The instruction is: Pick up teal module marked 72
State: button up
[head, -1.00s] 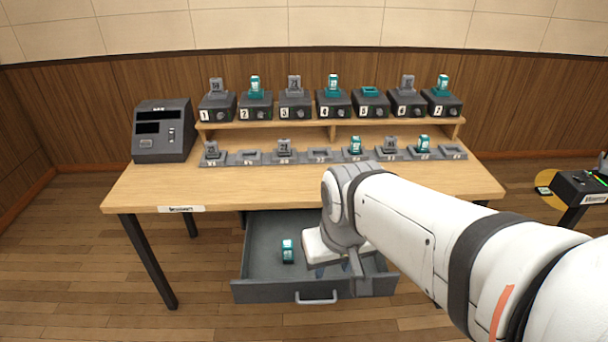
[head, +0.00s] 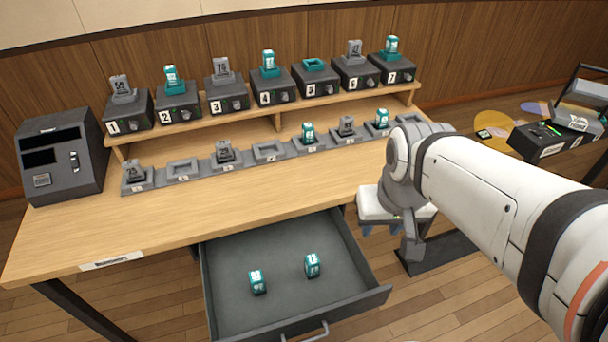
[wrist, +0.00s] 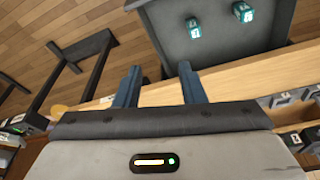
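Two teal modules stand apart in the open drawer (head: 230,318): a left one (head: 257,281) and a right one (head: 312,265). They also show in the wrist view, one near the top centre (wrist: 194,27) and one beside it (wrist: 243,12). Their white labels are too small to read surely, so I cannot tell which is 72. My gripper (wrist: 157,72) has its two blue fingers spread with nothing between them. In the head view it hangs right of the drawer, partly hidden by my arm.
Numbered docks on the desk's shelf hold grey and teal modules. A lower row of grey slots (head: 268,152) holds more, some empty. A dark terminal (head: 62,155) stands at the left. The desk edge is close to my fingers in the wrist view.

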jog(key=shift+o, duration=0.8)
jog(key=shift+w+a+f, duration=0.15)
jog(key=shift+w+f, duration=0.05)
jog(key=shift+f, duration=0.05)
jog(key=shift+o, duration=1.4)
jog(key=w+f+n+b, duration=0.1)
jog(key=w+f+b, duration=0.3)
jog(key=f+b, duration=0.2)
jog(key=shift+a+f+g, duration=0.3)
jog(key=shift+f+g, duration=0.1)
jog(key=shift+f, duration=0.4)
jog(key=n+g+b, duration=0.2)
jog(key=b, duration=0.9)
send_over(313, 260)
notch_tip(313, 260, down, 18)
jog(key=shift+w+d+f, duration=0.1)
jog(key=shift+f, duration=0.15)
jog(key=shift+f+b, duration=1.1)
jog(key=shift+f, duration=3)
